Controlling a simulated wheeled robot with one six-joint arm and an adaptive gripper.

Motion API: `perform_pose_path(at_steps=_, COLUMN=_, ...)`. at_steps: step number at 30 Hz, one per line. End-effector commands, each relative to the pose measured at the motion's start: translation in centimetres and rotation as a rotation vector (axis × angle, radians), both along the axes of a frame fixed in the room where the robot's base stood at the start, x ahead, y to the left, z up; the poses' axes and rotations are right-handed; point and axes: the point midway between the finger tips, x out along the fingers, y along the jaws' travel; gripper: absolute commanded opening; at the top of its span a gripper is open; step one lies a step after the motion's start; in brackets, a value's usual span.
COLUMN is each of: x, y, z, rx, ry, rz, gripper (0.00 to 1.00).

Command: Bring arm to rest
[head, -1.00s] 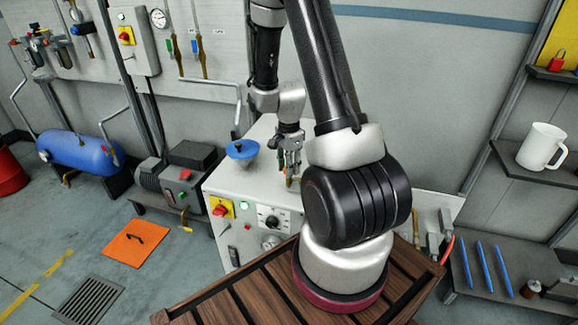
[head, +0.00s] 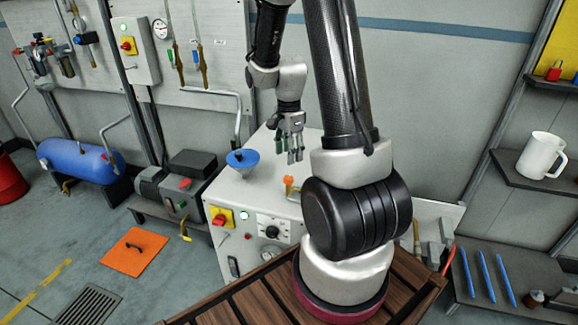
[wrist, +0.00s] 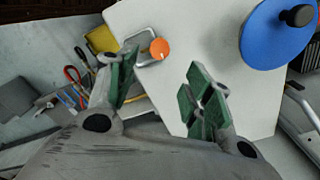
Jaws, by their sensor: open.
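My gripper (head: 291,155) hangs above the light grey machine cabinet (head: 232,192), fingers pointing down. In the wrist view its green-padded fingers (wrist: 160,90) stand wide apart with nothing between them. A small orange knob (head: 288,180) sits on the cabinet top below the gripper, apart from it. The knob also shows in the wrist view (wrist: 159,49), beyond the fingers. My arm's lower links hide part of the cabinet.
A blue funnel-shaped lid (head: 242,160) with a dark knob stands on the cabinet's left side. A bent pipe (head: 238,125) rises behind it. Shelves with a white mug (head: 541,155) and several blue rods (head: 485,275) are at right. An orange plate (head: 134,252) lies on the floor.

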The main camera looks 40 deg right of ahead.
Motion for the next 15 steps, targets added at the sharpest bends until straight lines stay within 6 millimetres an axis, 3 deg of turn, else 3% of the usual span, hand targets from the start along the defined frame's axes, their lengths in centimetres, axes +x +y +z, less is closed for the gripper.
perform_pose_path(at_steps=6, x=0.0, y=0.0, z=2.5, rx=0.000, ry=0.000, rz=0.000, gripper=0.51)
perform_pose_path(at_steps=15, x=0.0, y=0.0, z=2.7, rx=0.000, ry=0.002, rz=0.000, gripper=0.51)
